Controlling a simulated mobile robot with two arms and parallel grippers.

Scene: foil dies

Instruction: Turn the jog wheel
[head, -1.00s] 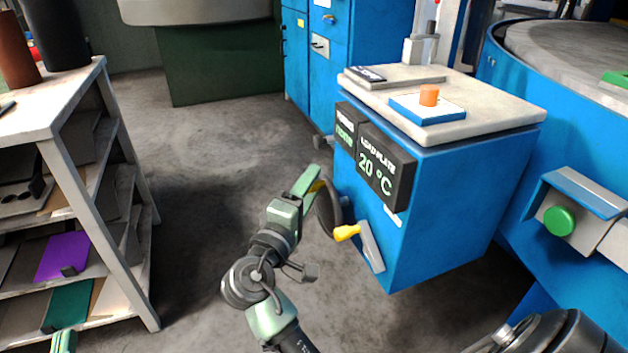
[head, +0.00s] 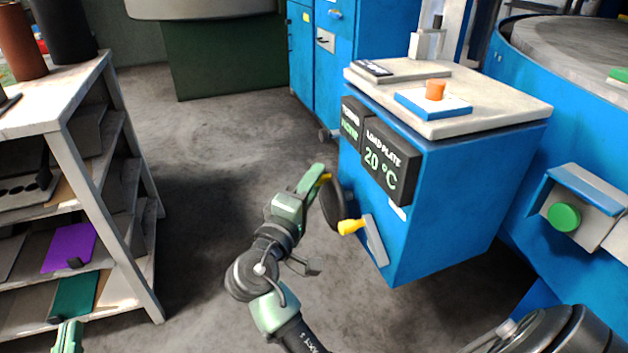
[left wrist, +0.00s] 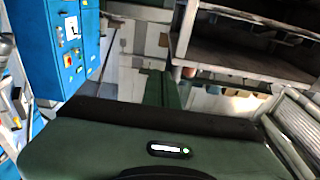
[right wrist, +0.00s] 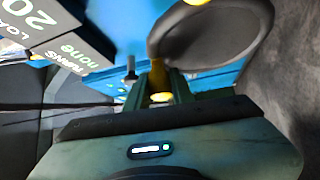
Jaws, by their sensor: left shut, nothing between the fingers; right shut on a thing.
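The jog wheel is a dark disc (head: 333,205) on the left side of the blue cabinet, with a yellow handle (head: 325,178) at its upper rim. My right gripper (head: 318,172) is shut on that handle. The right wrist view shows the wheel (right wrist: 222,38) large at the top and the yellow handle (right wrist: 157,62) at the fingertips; the fingers partly hide it. My left gripper (head: 68,336) is low at the left edge, far from the wheel, shut and empty. Its closed fingers also show in the left wrist view (left wrist: 161,88).
The blue cabinet (head: 460,200) bears a display reading 20 °C (head: 388,165). A yellow-tipped lever (head: 352,226) sits just right of the wheel. A shelf unit (head: 60,160) stands at left, near my left gripper. Bare floor (head: 220,130) lies between shelf and cabinet.

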